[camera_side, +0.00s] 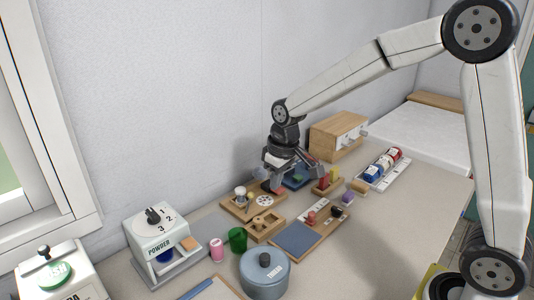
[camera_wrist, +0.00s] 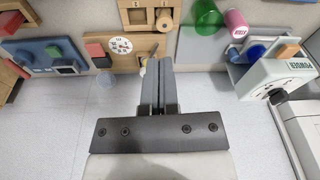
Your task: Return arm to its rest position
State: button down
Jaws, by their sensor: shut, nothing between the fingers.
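My gripper (camera_side: 283,182) hangs at the end of my arm over the far part of the table, near the wall. In the wrist view my gripper's fingers (camera_wrist: 159,64) are together with nothing between them. Below it in the side view is a wooden board (camera_side: 238,209) with small parts and a white dial on it. The dial also shows in the wrist view (camera_wrist: 120,45), just left of the fingertips. I cannot tell how high the fingertips are above the board.
A powder dispenser (camera_side: 158,234), a green cup (camera_side: 237,240), a pink can (camera_side: 217,250) and a lidded grey pot (camera_side: 264,272) stand at the front left. A wooden box (camera_side: 338,137) and a tray of cans (camera_side: 383,170) lie right. The table's right front (camera_side: 420,210) is clear.

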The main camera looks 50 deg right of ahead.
jog(key=s+f, duration=0.3)
jog(key=s, duration=0.4)
jog(key=s+d+f+m, duration=0.1)
jog(key=s+f, duration=0.2)
jog(key=s, duration=0.5)
jog(key=shift+m+t, duration=0.3)
jog(key=shift+t, duration=0.1)
